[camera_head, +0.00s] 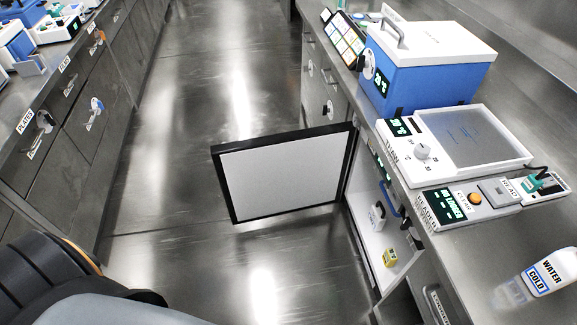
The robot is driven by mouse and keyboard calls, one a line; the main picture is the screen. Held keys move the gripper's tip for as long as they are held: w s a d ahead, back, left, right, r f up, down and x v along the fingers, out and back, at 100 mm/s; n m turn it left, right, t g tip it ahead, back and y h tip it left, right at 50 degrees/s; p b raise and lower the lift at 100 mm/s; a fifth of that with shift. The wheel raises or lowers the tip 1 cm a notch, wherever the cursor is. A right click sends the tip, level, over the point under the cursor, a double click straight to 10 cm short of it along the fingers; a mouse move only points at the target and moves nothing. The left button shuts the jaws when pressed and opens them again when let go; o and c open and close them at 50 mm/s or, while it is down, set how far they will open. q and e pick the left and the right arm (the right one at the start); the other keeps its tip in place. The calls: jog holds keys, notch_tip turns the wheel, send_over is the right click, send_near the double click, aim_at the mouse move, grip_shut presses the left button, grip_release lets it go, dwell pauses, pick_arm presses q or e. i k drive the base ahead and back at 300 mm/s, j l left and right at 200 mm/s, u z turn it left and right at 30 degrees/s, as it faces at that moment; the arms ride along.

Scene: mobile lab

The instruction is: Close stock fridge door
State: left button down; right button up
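The stock fridge is built in under the right-hand counter, and its door (285,176) stands wide open. The door is a pale panel with a black frame, hinged at the counter front and sticking out left into the aisle. Part of my own dark arm or body fills the lower left corner. Neither gripper is in view, and nothing of mine is seen touching the door.
The right counter (460,240) carries a blue and white box device (425,75), a flat white device with a knob (455,140) and a water bottle (550,272). Drawers with handles line the left counter (75,100). The grey aisle floor (200,130) between is clear except for the door.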

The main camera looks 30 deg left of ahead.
aim_at(262, 177)
jog(key=k+l+z, duration=0.1)
jog(key=k+z, duration=0.15)
jog(key=k, duration=0.35)
jog(key=k+l+z, duration=0.25)
jog(key=k, duration=0.35)
jog(key=j+z, duration=0.2)
jog(key=z, duration=0.25)
jog(key=i+j+z, duration=0.1)
jog(key=j+z, duration=0.15)
jog(key=z, duration=0.2)
jog(key=j+z, duration=0.2)
jog(key=z, duration=0.25)
jog(key=j+z, duration=0.2)
jog(key=z, duration=0.25)
jog(key=k+j, duration=0.2)
jog(key=j, duration=0.5)
jog(key=k+j, duration=0.25)
jog(key=j, duration=0.45)
jog(key=k+j, duration=0.2)
jog(key=j, duration=0.55)
jog(key=k+j, duration=0.2)
jog(key=j, duration=0.5)
jog(key=k+j, duration=0.25)
jog(key=j, duration=0.45)
jog(key=k+j, duration=0.2)
jog(key=j, duration=0.5)
jog(key=k+j, duration=0.2)
jog(key=j, duration=0.5)
jog(key=k+j, duration=0.2)
jog(key=j, duration=0.5)
